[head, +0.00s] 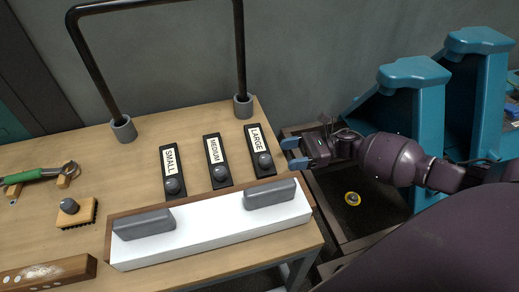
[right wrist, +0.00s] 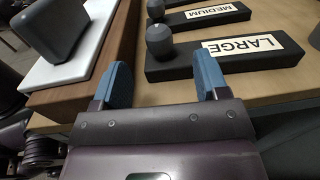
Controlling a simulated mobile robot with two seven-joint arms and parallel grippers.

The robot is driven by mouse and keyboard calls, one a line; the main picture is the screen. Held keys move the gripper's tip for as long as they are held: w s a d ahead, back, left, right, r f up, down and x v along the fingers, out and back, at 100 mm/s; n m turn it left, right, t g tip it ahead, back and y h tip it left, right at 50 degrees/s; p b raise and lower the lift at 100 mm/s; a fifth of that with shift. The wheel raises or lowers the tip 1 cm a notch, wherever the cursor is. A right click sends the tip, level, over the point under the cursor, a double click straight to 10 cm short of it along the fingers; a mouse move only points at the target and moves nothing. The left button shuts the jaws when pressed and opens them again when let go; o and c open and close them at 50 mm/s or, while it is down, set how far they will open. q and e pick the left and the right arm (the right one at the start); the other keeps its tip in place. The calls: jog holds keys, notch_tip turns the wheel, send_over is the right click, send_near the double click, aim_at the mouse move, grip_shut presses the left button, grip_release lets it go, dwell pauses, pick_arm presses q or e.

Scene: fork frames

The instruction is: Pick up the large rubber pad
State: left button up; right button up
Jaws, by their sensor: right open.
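The large rubber pad (head: 259,150) is a black block with a white LARGE label and a round dark knob. It lies on the wooden table, rightmost of three similar pads, near the right edge. It also shows in the right wrist view (right wrist: 271,62), just beyond the fingertips. My right gripper (head: 290,153) is open and empty, to the right of the large pad at the table's edge. Its blue fingers (right wrist: 160,77) point towards the pad, with the knob seen between and beyond them. My left gripper is in neither view.
The medium pad (head: 214,152) and small pad (head: 170,166) lie to the left. A white board (head: 200,236) with two grey handles is in front. A black tube frame (head: 240,50) stands behind. A brush (head: 77,217) and green-handled tool (head: 38,174) lie left. Blue supports (head: 427,140) stand right.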

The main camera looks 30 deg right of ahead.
jog(key=shift+x, duration=2.9)
jog(key=shift+s+r, duration=0.1)
jog(key=c, duration=1.2)
